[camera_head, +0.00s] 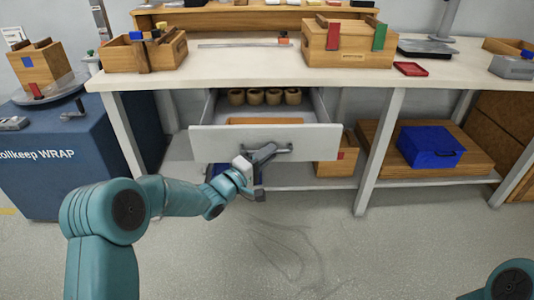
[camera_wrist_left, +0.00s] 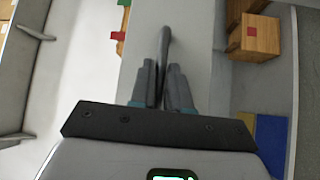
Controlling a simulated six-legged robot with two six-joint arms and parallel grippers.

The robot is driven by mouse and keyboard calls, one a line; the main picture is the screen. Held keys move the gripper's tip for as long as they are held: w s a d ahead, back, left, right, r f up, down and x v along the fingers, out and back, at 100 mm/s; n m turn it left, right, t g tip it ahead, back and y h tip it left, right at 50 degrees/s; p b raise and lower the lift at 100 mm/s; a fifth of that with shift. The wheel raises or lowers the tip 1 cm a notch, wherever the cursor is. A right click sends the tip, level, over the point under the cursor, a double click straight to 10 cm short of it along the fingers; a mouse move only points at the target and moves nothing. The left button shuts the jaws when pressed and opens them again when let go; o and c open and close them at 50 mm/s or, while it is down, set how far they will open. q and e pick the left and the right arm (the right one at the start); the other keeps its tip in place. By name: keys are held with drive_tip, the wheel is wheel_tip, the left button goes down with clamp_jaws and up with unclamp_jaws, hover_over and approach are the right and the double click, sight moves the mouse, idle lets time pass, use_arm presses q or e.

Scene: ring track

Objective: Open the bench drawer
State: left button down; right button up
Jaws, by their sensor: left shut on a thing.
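The bench drawer (camera_head: 210,143) stands out from under the bench top, its inside visible from above. Several small brown cups (camera_head: 264,97) stand in a row at its back, with a wooden piece (camera_head: 265,121) nearer the front. My left gripper (camera_head: 264,153) is shut on the drawer's grey bar handle (camera_head: 283,150), at the handle's left part. In the left wrist view the fingers (camera_wrist_left: 163,85) close around the handle (camera_wrist_left: 165,45), in front of the pale drawer front (camera_wrist_left: 195,45). My right gripper is out of view.
The white bench top (camera_head: 240,60) carries wooden boxes (camera_head: 352,46). A blue wrapping machine (camera_head: 60,150) stands at the left. A bench leg (camera_head: 380,150) and a blue box (camera_head: 430,147) on the lower shelf are to the right. The floor in front is clear.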

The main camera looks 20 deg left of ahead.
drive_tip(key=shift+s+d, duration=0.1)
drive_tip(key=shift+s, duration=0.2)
use_arm(q)
drive_tip(key=c, duration=1.2)
unclamp_jaws()
drive_tip(key=shift+w, duration=0.1)
drive_tip(key=shift+o, duration=0.2)
drive_tip(key=shift+a, duration=0.1)
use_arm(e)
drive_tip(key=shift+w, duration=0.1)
use_arm(q)
drive_tip(key=p+v, duration=0.2)
drive_tip(key=v, duration=1.4)
drive_tip(key=shift+p, duration=0.3)
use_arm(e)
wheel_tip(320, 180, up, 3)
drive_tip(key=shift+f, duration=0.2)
use_arm(q)
drive_tip(key=shift+a, duration=0.1)
